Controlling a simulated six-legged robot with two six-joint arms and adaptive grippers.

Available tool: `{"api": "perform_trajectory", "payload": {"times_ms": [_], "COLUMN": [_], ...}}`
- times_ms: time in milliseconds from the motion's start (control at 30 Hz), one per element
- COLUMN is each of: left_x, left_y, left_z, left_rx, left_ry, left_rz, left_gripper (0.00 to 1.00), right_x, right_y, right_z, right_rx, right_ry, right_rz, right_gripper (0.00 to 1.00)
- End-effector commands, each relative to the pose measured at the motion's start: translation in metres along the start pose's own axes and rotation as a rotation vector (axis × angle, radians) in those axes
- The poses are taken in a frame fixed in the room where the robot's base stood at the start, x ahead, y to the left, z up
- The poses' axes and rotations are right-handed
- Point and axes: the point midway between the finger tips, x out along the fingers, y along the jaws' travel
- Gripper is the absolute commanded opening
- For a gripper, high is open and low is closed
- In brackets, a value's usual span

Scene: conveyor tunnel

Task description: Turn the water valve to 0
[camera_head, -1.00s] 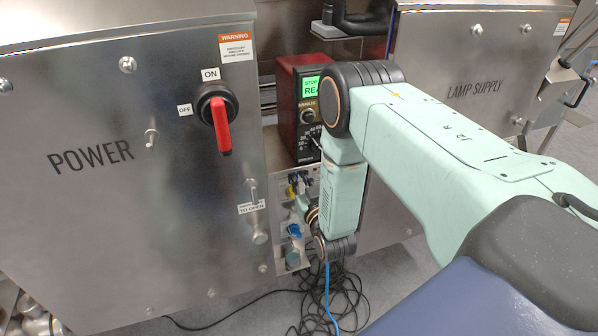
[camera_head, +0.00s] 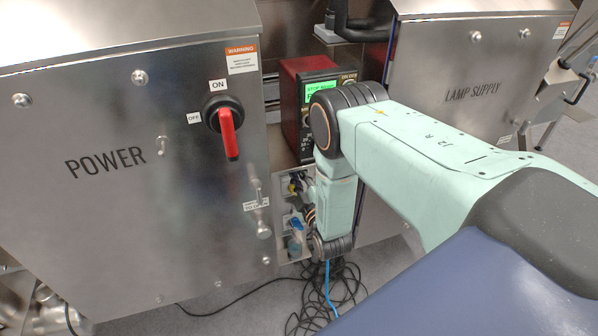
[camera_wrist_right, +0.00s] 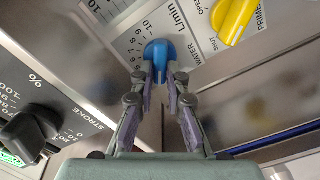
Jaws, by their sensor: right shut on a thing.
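The blue water valve knob (camera_wrist_right: 159,52) is in the right wrist view, on a panel with a "WATER" label and a numbered L/min scale. My right gripper (camera_wrist_right: 160,74) is shut on the knob, with one fingertip on each side. The fingers hide part of the knob and its pointer, so I cannot tell its exact setting. In the head view my right arm reaches down in front of the narrow panel (camera_head: 282,238), and the gripper there is mostly hidden by the arm. My left gripper is in neither current view.
A black "STROKE" knob (camera_wrist_right: 30,132) is at the left. The power cabinet (camera_head: 110,220) with its red-handled switch (camera_head: 228,132) stands left of my arm. Cables (camera_head: 325,292) lie on the floor.

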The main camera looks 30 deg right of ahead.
Motion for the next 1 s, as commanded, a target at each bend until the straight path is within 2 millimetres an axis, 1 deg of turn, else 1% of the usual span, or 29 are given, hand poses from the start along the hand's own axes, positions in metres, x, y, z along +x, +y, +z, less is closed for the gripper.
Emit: {"api": "perform_trajectory", "payload": {"times_ms": [200,600,800,1000], "left_x": [-0.009,-0.019,-0.021,-0.023], "left_y": [0.000,0.000,0.000,0.000], "left_z": [0.000,0.000,0.000,0.000], "left_rx": [0.000,0.000,0.000,0.000], "left_ry": [0.000,0.000,0.000,0.000], "left_rz": [0.000,0.000,0.000,0.000], "left_gripper": [0.40,0.40,0.40,0.40], "right_x": [0.000,0.000,0.000,0.000], "right_y": [-0.001,-0.003,-0.004,-0.004], "right_z": [0.000,0.001,0.002,0.002], "right_rx": [-0.205,-0.551,-0.671,-0.743], "right_ry": [0.000,-0.002,-0.002,-0.002], "right_rz": [0.000,0.000,0.000,0.001], "right_gripper": [0.00,0.00,0.00,0.00]}}
